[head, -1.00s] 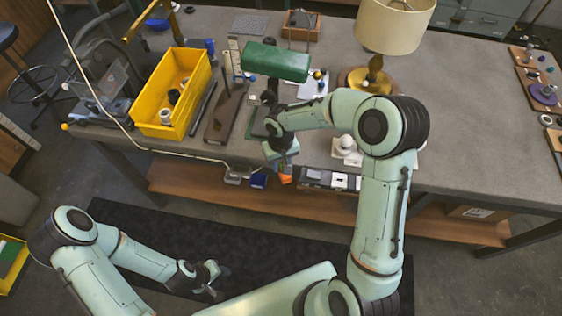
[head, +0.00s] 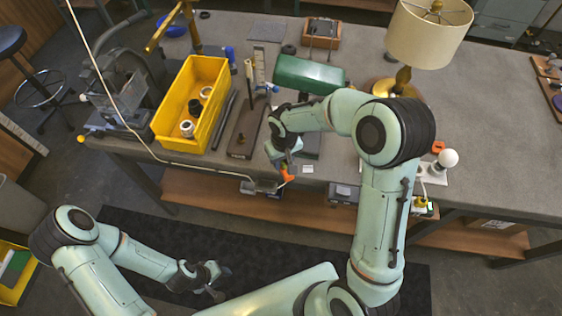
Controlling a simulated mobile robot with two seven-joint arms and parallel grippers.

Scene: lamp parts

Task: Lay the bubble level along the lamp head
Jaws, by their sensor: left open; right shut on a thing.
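The green lamp head (head: 309,75) is a long rounded shade above the bench, lying crosswise. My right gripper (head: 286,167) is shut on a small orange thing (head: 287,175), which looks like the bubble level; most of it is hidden. It is at the bench's front edge, in front of and below the lamp head, apart from it. My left gripper (head: 214,281) is open and empty, low over the dark floor mat, away from the bench.
A yellow bin (head: 160,128) with several round parts stands left on the bench (head: 480,150). A brass lamp with a cream shade (head: 428,32) stands behind my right arm. A white bulb (head: 447,158) stands right of it. The bench's right part is mostly clear.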

